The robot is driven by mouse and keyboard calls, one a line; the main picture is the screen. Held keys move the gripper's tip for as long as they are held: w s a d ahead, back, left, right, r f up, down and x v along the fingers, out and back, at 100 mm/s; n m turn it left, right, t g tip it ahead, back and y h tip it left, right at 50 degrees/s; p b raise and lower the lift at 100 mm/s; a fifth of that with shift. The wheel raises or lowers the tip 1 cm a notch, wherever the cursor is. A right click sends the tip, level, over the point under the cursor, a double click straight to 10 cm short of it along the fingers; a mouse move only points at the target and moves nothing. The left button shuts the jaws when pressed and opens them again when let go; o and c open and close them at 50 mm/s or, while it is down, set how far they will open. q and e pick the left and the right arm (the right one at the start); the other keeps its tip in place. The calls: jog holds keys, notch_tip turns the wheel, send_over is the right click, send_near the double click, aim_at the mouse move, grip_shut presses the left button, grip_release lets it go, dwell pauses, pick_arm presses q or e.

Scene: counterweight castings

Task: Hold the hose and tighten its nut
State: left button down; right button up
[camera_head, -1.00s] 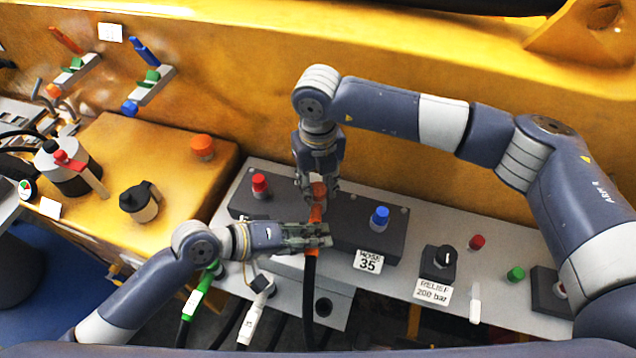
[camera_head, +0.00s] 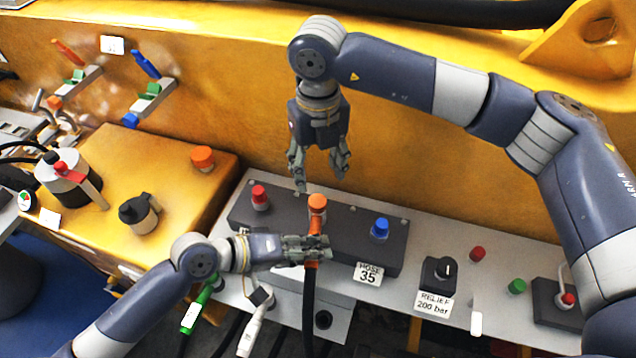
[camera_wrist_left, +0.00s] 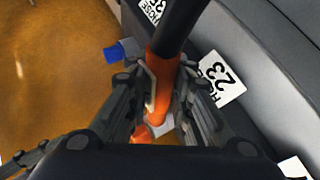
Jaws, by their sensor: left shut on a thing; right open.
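The black hose (camera_head: 308,305) has an orange end section (camera_head: 312,235) and runs up to an orange nut (camera_head: 317,202) on the dark grey block, between a red and a blue fitting. My left gripper (camera_head: 318,250) is shut on the hose's orange section, just below the nut. In the left wrist view the orange section (camera_wrist_left: 160,85) lies between the two fingers, with the black hose (camera_wrist_left: 178,30) leading away at the top. My right gripper (camera_head: 318,178) is open and empty above the nut, apart from it, fingers pointing down.
On the block (camera_head: 345,225) stand a red fitting (camera_head: 260,196) and a blue fitting (camera_head: 380,228). Green (camera_head: 200,310) and white (camera_head: 255,325) hose ends hang below. The yellow wall is close behind.

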pick_arm(q)
jog(key=shift+f, duration=0.1)
pick_arm(e)
jog(key=shift+r, duration=1.3)
pick_arm(q)
jog(key=c, duration=1.3)
grip_release()
jog(key=shift+c, duration=0.2)
